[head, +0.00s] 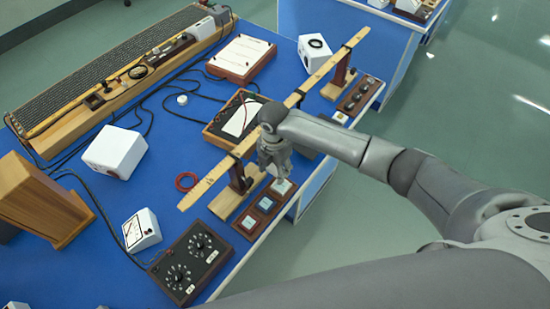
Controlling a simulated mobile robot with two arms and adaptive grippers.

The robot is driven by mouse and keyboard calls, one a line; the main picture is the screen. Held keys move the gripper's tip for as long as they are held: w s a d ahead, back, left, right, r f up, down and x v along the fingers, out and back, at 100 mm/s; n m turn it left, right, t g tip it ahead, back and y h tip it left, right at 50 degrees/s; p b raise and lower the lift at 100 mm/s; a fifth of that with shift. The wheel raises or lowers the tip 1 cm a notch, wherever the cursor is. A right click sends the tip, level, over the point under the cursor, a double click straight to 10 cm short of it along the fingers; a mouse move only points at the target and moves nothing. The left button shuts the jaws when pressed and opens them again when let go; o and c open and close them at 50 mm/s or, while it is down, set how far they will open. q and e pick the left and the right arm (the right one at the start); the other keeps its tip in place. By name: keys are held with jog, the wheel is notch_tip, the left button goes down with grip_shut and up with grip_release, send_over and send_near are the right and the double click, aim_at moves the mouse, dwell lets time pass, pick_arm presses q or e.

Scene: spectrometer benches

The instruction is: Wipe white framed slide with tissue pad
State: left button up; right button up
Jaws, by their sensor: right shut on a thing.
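My right gripper (277,168) points down over the far end of a brown slide tray (258,215) at the table's front edge. It is shut on a small pale piece, seemingly the tissue pad (283,186), which shows just under the fingertips at the tray's far slot. Whether the pad touches a slide there cannot be told, as the fingers and pad cover that slot. Two slides lie uncovered in the tray: a blue-centred one with a pale frame (265,204) and a pale-framed one (249,221) nearest. Which is the white framed slide is unclear. My left gripper is out of view.
A long wooden bench rail (215,172) on stands runs close behind the tray. A black dial box (190,262) and a white meter (141,230) stand to the left. A dark tray of round parts (360,93) lies beyond. Cables cross the blue table (95,262).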

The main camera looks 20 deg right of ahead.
notch_tip(320, 180, up, 2)
jog(key=shift+s+p, duration=0.1)
jog(key=shift+p, duration=0.55)
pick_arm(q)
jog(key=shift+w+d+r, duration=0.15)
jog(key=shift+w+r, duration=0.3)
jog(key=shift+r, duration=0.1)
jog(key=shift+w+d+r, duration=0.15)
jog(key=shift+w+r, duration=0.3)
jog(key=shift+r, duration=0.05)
pick_arm(e)
jog(key=shift+f, duration=0.1)
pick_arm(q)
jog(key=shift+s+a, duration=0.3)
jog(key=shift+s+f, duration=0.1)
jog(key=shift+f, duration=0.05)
